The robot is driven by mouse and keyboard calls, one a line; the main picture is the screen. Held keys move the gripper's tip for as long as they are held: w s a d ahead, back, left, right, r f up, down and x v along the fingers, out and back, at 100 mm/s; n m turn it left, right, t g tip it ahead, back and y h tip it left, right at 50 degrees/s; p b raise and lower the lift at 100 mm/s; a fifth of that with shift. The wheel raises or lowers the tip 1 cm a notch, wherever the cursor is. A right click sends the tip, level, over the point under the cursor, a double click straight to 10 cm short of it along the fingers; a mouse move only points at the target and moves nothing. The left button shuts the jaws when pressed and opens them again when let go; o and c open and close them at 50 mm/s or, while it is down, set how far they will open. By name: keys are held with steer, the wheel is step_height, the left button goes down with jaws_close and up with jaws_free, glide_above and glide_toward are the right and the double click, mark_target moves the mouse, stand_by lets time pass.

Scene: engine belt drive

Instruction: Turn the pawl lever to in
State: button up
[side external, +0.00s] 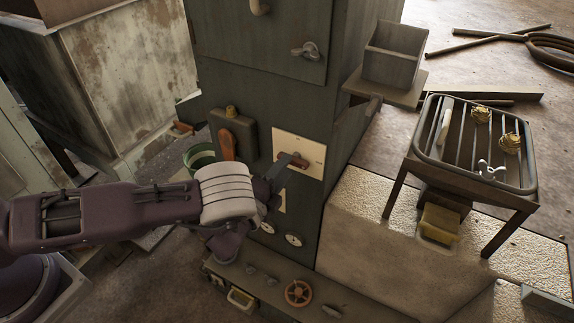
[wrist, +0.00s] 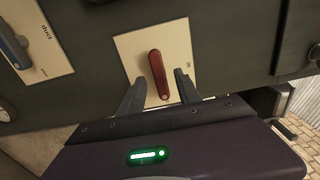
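The pawl lever (wrist: 158,72) is a short red handle on a cream plate (wrist: 130,48), a little tilted in the wrist view. The word "in" stands at the plate's right edge; any other marking is hidden or unreadable. My gripper (wrist: 160,84) is open, with one grey finger on each side of the lever and a visible gap to both. In the side view the same cream plate (side external: 313,156) is on the dark cabinet front, and my gripper (side external: 283,166) reaches it from the left, partly covering the red lever (side external: 297,162).
A second plate (wrist: 52,62) marked "duct" with a blue-grey lever (wrist: 14,46) is at the left in the wrist view. A box with an orange handle (side external: 227,145) is left of the plate. A ledge with a red handwheel (side external: 298,293) is below. A rack (side external: 465,150) stands right.

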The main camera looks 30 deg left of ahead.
steer(key=shift+w, duration=1.05)
steer(key=shift+c, duration=0.2)
jaws_close()
